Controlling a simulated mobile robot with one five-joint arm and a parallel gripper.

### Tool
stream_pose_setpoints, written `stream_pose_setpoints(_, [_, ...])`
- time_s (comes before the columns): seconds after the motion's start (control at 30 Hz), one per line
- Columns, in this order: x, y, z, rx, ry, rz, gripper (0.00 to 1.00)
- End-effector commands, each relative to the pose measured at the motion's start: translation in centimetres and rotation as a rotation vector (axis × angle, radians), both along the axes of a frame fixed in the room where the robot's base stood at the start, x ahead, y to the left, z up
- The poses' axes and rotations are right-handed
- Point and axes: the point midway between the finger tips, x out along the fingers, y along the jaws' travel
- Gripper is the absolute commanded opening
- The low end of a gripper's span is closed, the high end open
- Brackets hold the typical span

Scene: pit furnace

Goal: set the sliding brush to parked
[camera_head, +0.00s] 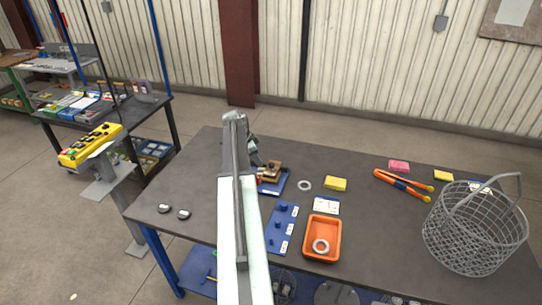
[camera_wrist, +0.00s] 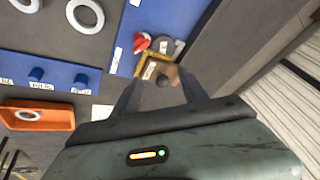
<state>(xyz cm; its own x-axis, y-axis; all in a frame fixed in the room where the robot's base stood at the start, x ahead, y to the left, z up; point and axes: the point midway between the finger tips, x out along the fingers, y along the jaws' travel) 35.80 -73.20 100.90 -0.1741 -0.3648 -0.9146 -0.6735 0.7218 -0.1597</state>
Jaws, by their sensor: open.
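A blue-based fixture (camera_head: 268,188) with brown and brass parts stands on the dark table, partly hidden behind my arm in the head view. It looks like the one with the sliding brush, but I cannot tell the brush's position. In the head view my gripper is mostly hidden by the arm.
A blue board (camera_head: 283,232) with labelled pegs and an orange tray (camera_head: 334,252) holding a ring lie nearby. A grey ring (camera_head: 304,185), yellow block (camera_head: 335,184), orange-handled tool (camera_head: 404,184) and wire basket (camera_head: 474,240) stand right. The table's left part is mostly clear.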

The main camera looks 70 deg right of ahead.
Motion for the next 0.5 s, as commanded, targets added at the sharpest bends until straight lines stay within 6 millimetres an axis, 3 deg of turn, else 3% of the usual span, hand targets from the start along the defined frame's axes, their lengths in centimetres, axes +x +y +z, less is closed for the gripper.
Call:
stream_pose_setpoints(0.03, [-1.7,-1.6,0.6,-0.013,-0.008,-0.054,0.51])
stream_pose_setpoints(0.13, [-3.4,-2.7,0.8,-0.028,-0.017,-0.107,0.51])
stream_pose_setpoints(0.33, [-3.6,-2.9,0.1,-0.03,-0.017,-0.112,0.51])
stream_pose_setpoints(0.5, [-3.9,-3.6,-2.0,-0.03,-0.017,-0.112,0.51])
